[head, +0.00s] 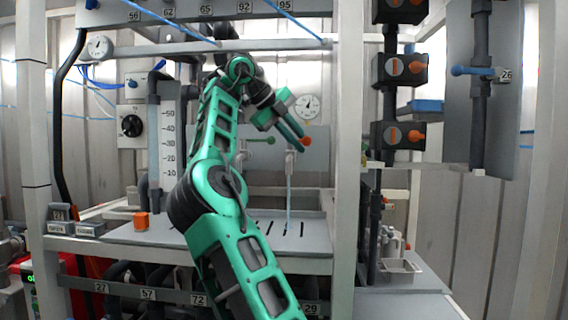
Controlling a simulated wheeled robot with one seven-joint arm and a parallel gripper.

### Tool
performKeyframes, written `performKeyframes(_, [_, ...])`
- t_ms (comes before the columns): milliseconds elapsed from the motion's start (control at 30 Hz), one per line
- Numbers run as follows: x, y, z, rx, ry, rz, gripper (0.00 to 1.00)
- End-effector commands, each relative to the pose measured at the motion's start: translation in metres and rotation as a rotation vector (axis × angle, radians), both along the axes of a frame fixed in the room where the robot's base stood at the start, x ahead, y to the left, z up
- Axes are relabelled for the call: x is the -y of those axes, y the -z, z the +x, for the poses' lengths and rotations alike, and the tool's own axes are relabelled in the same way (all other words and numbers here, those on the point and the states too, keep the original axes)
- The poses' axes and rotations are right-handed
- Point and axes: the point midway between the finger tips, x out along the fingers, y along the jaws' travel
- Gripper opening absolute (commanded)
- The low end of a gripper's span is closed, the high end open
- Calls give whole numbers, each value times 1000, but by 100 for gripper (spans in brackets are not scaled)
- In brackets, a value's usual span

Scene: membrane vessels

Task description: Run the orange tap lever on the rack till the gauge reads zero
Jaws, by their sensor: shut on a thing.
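The orange tap lever (306,141) shows at the tip of my gripper (297,138), on a tap on the rack's back panel. My green arm reaches up and across to it, and the gripper is shut on the lever; the fingers partly hide it. A pale blue stream (289,190) runs down from the tap's spout to the slotted tray (265,241). A round white gauge (307,107) hangs just above the lever; its reading is too small to tell.
Another gauge (99,47) and a black knob (131,126) are at left. An orange block (141,221) stands on the tray's left.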

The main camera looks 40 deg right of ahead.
Motion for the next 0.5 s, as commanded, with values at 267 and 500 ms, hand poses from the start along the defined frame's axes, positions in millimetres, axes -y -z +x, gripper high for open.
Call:
performKeyframes(267, [-9,-2,3,-4,201,-9,0])
performKeyframes(500, [-12,-2,4,0,275,-2,0])
